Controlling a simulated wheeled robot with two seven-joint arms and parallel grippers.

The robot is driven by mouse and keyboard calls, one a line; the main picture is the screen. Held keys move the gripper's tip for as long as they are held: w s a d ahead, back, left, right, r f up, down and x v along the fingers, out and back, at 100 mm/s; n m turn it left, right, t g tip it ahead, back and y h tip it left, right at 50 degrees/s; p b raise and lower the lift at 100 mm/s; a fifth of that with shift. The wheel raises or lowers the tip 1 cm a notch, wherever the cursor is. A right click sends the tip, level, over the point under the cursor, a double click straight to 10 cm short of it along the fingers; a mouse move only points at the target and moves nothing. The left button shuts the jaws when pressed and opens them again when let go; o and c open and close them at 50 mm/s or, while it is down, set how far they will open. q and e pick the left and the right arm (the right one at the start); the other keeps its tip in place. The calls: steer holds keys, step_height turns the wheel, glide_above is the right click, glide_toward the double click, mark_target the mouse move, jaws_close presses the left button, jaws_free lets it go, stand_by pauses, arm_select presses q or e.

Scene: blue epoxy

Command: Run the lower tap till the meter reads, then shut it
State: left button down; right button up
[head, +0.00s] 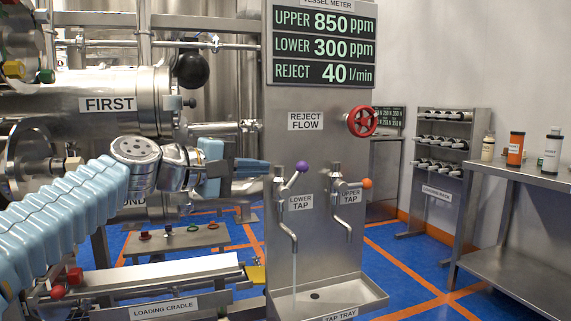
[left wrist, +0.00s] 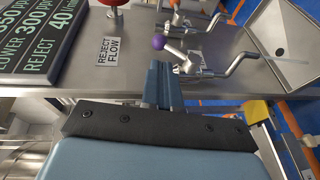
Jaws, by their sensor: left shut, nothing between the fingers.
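The lower tap (head: 287,215), with a purple-knobbed lever (head: 302,167), is on the steel panel. A thin pale stream (head: 294,270) falls from its spout into the tap tray (head: 372,301). The meter (head: 321,46) reads upper 850 ppm, lower 300 ppm, reject 40 l/min. My left gripper (head: 267,166) is shut and empty, its tips just left of the lower tap. In the left wrist view its fingers (left wrist: 164,75) point at the tap beside the purple knob (left wrist: 158,42); contact is unclear. My right gripper is not in view.
The upper tap (head: 348,203) with an orange knob is to the right, under a red reject-flow wheel (head: 362,121). A steel vessel labelled FIRST (head: 130,88) and a loading cradle (head: 165,307) are at left. A bench (head: 520,178) with bottles stands at right.

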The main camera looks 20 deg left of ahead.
mark_target(298, 167)
arm_select(q)
steer(key=p+x, duration=0.1)
steer(key=x, duration=0.6)
steer(key=shift+p, duration=0.3)
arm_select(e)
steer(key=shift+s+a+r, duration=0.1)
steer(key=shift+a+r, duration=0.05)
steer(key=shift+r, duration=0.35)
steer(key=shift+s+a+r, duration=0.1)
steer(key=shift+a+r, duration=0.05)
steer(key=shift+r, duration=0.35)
